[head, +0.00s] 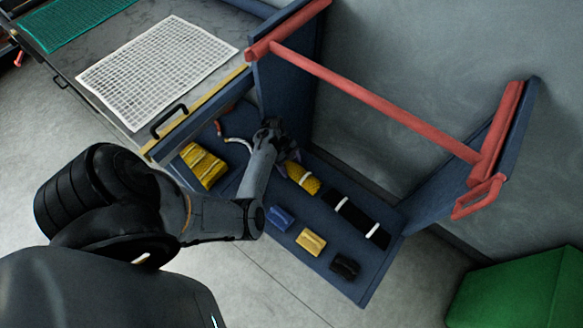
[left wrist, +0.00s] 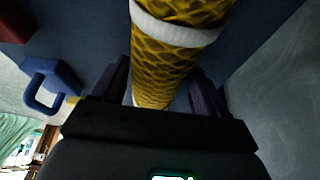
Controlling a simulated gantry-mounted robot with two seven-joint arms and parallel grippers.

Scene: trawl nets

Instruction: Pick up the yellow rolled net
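The yellow rolled net (head: 303,178) lies on the dark blue shelf of the rack, with a white band around it. In the left wrist view the yellow net (left wrist: 165,62) runs lengthwise between the two fingers, and two white bands show on it. My left gripper (head: 287,157) is at the net's upper left end in the head view. In the left wrist view its dark purple fingers (left wrist: 162,88) stand apart, one on each side of the net. Firm contact with the net cannot be made out. My right gripper is not in view.
On the shelf (head: 337,277) lie a yellow bundle (head: 203,165), a black roll with white bands (head: 361,221), and blue (head: 280,217), yellow (head: 310,241) and black (head: 345,266) blocks. A red bar (head: 375,103) crosses above. A white grid (head: 157,70) lies on the bench.

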